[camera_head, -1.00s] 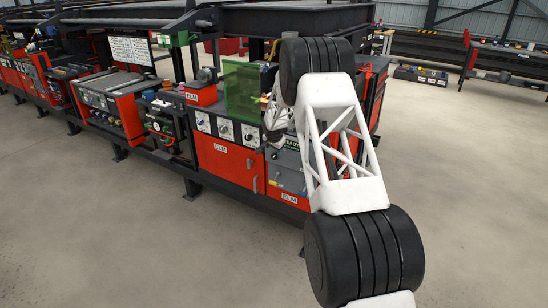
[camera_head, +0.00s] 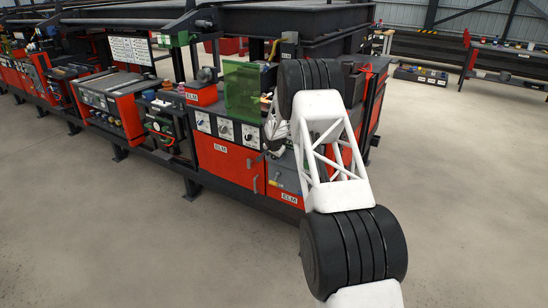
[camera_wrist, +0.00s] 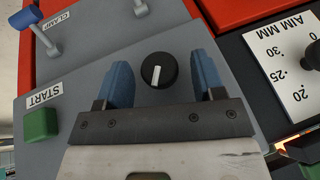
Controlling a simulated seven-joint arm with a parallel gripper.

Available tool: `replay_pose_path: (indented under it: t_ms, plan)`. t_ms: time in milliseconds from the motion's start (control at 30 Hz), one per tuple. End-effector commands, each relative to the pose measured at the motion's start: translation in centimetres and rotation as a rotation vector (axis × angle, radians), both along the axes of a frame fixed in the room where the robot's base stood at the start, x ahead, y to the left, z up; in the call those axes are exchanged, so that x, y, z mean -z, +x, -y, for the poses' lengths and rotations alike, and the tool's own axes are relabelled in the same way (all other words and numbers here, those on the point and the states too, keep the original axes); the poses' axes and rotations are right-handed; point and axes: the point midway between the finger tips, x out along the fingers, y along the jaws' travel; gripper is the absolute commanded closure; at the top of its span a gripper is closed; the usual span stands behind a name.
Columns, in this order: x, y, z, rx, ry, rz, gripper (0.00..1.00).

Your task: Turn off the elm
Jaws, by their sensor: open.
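In the wrist view a round black knob (camera_wrist: 159,70) with a white pointer line sits on a grey sloped panel (camera_wrist: 90,72). My gripper (camera_wrist: 163,77) is open, with one blue finger on each side of the knob. Gaps show between the fingers and the knob, and I cannot tell how deep the fingertips reach. In the head view the red cabinet (camera_head: 236,178) carries an ELM label (camera_head: 221,148), and a second ELM label (camera_head: 289,198) is lower right. My gripper (camera_head: 275,143) is at the front of this station, and my arm hides the knob there.
The wrist view shows a green START button (camera_wrist: 41,124) at left, a blue-ended CLAMP lever (camera_wrist: 25,17) at upper left and a white AIM MM scale (camera_wrist: 289,60) at right. In the head view a green screen (camera_head: 243,92) stands behind my gripper. The floor (camera_head: 130,240) in front is clear.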

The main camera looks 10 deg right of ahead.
Motion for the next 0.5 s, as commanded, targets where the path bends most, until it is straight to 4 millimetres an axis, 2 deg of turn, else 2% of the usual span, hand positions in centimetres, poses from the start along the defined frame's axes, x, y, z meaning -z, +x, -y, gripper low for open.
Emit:
replay_pose_path:
  t_ms: [400,500]
  plan:
    - [0.28,0.14,0.03,0.0,0.0,0.0,0.37]
    - [0.28,0.13,0.04,0.0,0.0,0.0,0.53]
